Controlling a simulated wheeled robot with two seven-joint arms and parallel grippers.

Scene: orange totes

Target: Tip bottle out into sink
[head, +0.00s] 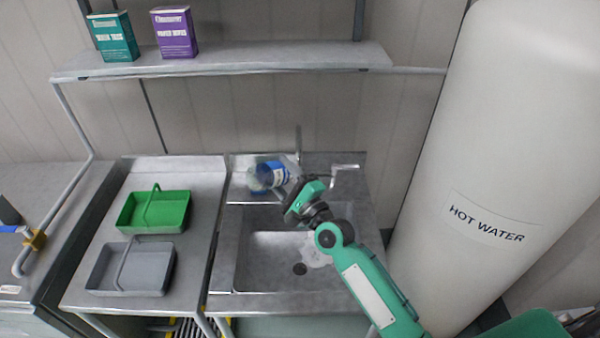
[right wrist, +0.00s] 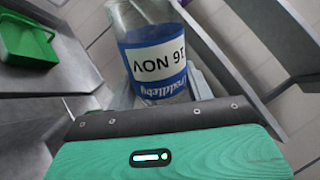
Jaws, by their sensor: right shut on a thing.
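The bottle (head: 268,175) is clear with a blue and white label. In the head view it lies tilted to the left over the back of the sink (head: 268,246). My right gripper (head: 296,190) is shut on the bottle. The bottle also shows in the right wrist view (right wrist: 155,62), held beyond the gripper (right wrist: 160,112), with its label upside down. A pale wet-looking patch lies in the basin beside the drain. Whether liquid is leaving the bottle cannot be told. My left gripper is not in view.
A green caddy (head: 153,212) and a grey caddy (head: 130,268) stand on the counter left of the sink. A tap (head: 298,140) rises behind the basin. A large hot water tank (head: 480,150) stands at right. A shelf (head: 225,61) with two boxes runs above.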

